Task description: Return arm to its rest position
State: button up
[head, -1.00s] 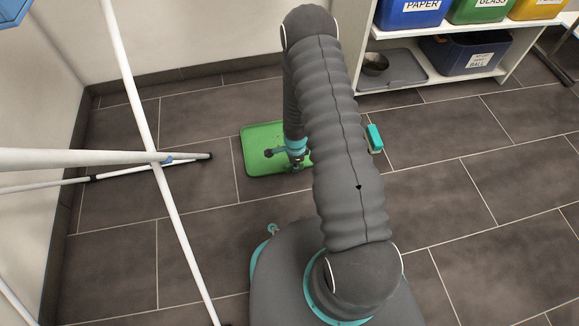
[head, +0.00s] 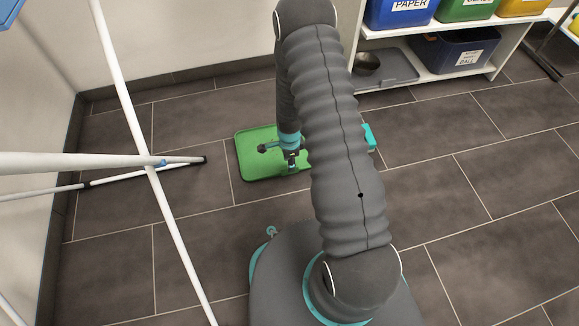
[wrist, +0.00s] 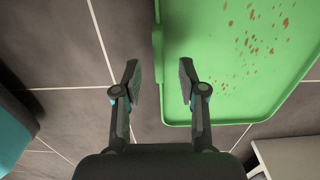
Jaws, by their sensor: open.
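My gripper (wrist: 160,78) is open and empty in the wrist view, its two fingers apart over the left rim of a green tray (wrist: 230,110). The tray has brown specks scattered on its surface. In the head view the green tray (head: 255,165) lies on the floor, and my arm hangs down over it. I cannot tell how high above the tray the fingers are.
White rack bars (head: 125,80) stand at the left. A white shelf (head: 435,79) at the back right holds a metal bowl (head: 367,64), a grey tray (head: 398,66) and a dark blue bin (head: 440,50). Dark floor tiles (head: 480,190) at right are clear.

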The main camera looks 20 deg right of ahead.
notch_tip(320, 180, up, 7)
dwell(0.3)
